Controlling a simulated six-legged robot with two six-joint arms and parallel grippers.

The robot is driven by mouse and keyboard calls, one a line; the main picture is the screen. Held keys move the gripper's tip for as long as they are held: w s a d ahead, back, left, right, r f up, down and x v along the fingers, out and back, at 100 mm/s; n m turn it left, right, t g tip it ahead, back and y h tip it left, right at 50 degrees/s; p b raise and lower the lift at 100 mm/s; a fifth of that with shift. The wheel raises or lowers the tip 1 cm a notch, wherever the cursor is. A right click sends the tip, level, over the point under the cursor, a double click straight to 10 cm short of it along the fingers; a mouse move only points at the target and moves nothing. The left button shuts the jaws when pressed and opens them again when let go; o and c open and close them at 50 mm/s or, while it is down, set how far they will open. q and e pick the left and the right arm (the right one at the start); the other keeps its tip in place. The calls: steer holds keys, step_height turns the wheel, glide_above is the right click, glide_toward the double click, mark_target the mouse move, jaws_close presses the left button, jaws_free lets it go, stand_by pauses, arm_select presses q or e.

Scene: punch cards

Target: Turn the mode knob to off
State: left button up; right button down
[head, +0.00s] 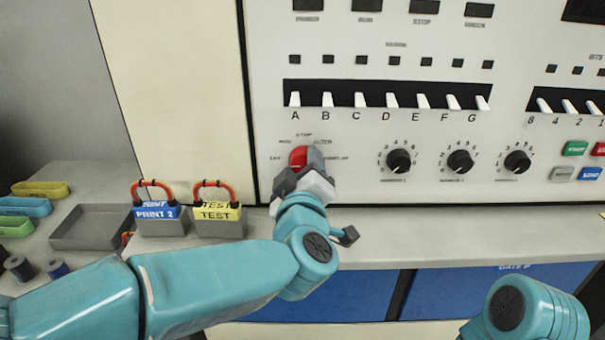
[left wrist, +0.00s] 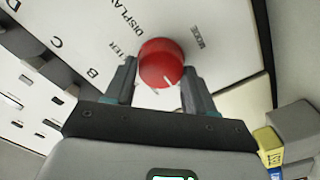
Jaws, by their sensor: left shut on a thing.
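The mode knob (head: 298,156) is red and sits on the white panel, low on the left, below the switch marked A. It also shows in the left wrist view as a red round knob (left wrist: 160,62) with white marks near its lower rim. My left gripper (head: 306,172) is at the knob, with one finger on each side of it, shut on it. The gripper hides part of the knob and some labels around it in the head view. The word MODE shows beside the knob in the left wrist view. My right gripper is not in view.
Black dials (head: 398,161) and a row of white switches (head: 390,100) are on the panel. A ledge (head: 390,245) runs below.

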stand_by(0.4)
arm_select(q)
steer(key=o, duration=1)
steer(key=shift+a, duration=0.1)
